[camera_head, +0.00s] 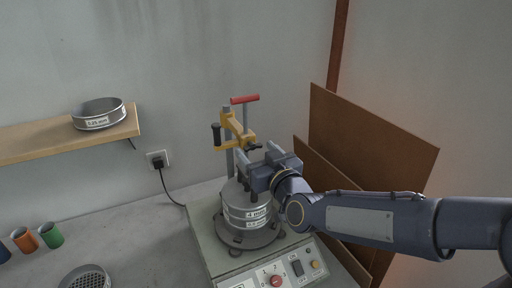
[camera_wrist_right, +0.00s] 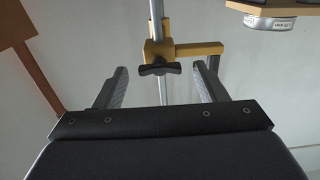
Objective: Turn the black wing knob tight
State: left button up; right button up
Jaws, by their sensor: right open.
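The black wing knob (camera_head: 255,146) sits on the yellow clamp (camera_head: 236,128), which is mounted on the grey post of the sieve shaker. In the right wrist view the knob (camera_wrist_right: 158,69) appears between the two fingers, with clear space on both sides. My right gripper (camera_head: 258,155) is open and empty, its fingers pointing at the clamp just above the sieve stack. The fingers also show in the right wrist view (camera_wrist_right: 160,80). I cannot tell how far the fingertips are from the knob in depth. My left gripper is out of view.
The sieve stack (camera_head: 249,216) stands on the shaker base (camera_head: 212,246) below my gripper. A red T-handle (camera_head: 244,99) rises above the clamp. Brown boards (camera_head: 375,150) lean at the right. A shelf (camera_head: 40,137) holds a sieve (camera_head: 99,115). Coloured cylinders (camera_head: 50,235) stand far left.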

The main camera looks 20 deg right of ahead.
jog(key=shift+w+a, duration=0.1)
jog(key=shift+w, duration=0.55)
